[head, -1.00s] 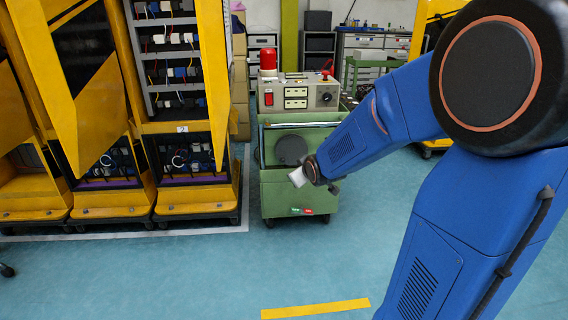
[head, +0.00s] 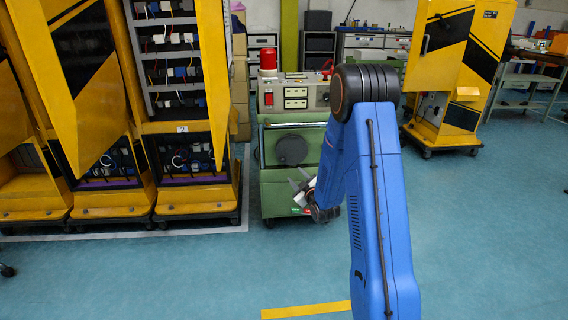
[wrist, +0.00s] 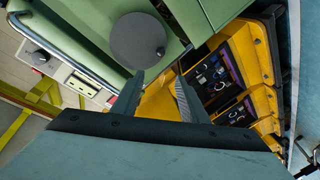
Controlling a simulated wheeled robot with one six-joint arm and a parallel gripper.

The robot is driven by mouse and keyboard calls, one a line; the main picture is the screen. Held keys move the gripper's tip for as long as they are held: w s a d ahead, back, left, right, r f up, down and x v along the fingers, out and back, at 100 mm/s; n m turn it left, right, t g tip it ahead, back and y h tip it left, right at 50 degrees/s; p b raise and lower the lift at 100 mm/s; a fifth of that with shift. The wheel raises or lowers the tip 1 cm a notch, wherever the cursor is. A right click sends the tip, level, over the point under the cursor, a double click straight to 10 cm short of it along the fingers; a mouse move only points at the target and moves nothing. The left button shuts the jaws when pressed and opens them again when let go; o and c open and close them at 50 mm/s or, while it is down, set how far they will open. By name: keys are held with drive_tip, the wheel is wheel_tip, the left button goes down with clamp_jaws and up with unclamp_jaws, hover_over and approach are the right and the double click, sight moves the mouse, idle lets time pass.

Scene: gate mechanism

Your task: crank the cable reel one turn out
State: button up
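The cable reel is a dark grey disc (head: 291,150) on the front of the green cart (head: 272,205). In the wrist view the reel (wrist: 136,40) shows at the top, with a small dark knob (wrist: 160,51) near its edge. My gripper (head: 299,186) is just below and to the right of the reel in the head view, apart from it. In the wrist view its two fingers (wrist: 156,92) stand apart with nothing between them. The gripper is open.
The cart carries a control panel with a red lamp (head: 267,59). Yellow cabinets (head: 196,195) stand to its left, and another yellow cabinet (head: 443,110) stands at the right. The blue floor (head: 200,280) in front is mostly clear.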

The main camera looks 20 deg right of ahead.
wheel_tip(320, 180, down, 2)
approach(283, 161)
drive_tip(key=shift+t, duration=0.4)
drive_tip(key=w, duration=0.9)
drive_tip(key=shift+w+d+f, duration=0.15)
drive_tip(key=shift+d+f, duration=0.1)
clamp_jaws()
